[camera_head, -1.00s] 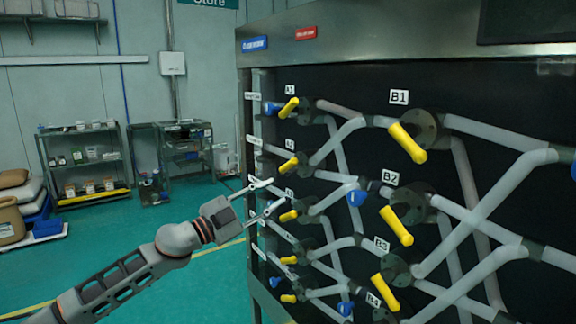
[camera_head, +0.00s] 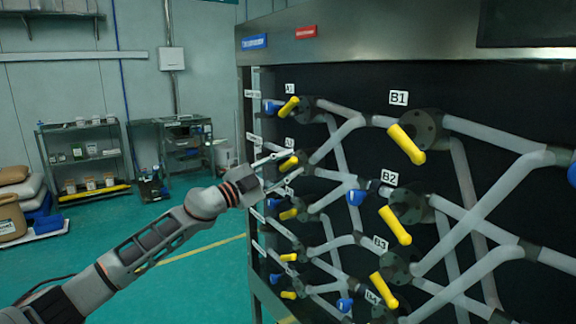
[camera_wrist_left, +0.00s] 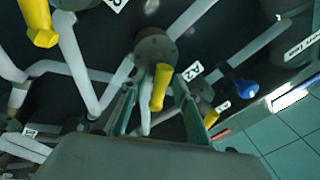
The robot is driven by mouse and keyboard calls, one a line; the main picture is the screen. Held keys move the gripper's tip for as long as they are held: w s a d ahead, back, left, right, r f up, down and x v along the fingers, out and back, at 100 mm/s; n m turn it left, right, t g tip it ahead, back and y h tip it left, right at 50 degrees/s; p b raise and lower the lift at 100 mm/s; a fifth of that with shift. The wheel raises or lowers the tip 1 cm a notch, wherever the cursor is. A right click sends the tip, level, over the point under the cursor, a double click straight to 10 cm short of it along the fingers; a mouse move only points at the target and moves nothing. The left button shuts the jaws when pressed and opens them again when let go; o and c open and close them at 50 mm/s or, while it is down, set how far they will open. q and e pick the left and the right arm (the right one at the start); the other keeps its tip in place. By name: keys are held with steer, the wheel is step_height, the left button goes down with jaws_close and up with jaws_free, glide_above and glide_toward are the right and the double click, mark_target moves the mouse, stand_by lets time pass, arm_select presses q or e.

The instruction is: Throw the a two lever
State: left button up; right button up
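The A2 lever (camera_head: 288,163) is a short yellow handle on a dark round valve body, second from the top in the left column of the panel. It also shows in the left wrist view (camera_wrist_left: 160,88), beside the A2 tag (camera_wrist_left: 191,72). My left gripper (camera_head: 291,162) is at this lever, its two fingers spread apart. In the left wrist view one finger is on each side of the yellow handle, with gaps visible, so it is not clamped. The lower part of the valve and its tag are partly hidden in the head view. My right gripper is not in view.
The yellow A1 lever (camera_head: 289,107) is just above, with a blue handle (camera_head: 271,107) close by. Another yellow lever (camera_head: 289,214) sits below. Larger B levers, such as B1 (camera_head: 406,144), stand to the right among grey pipes.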

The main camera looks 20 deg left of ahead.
arm_select(q)
jaws_close()
steer(key=shift+r, duration=0.1)
steer(key=shift+a, duration=0.1)
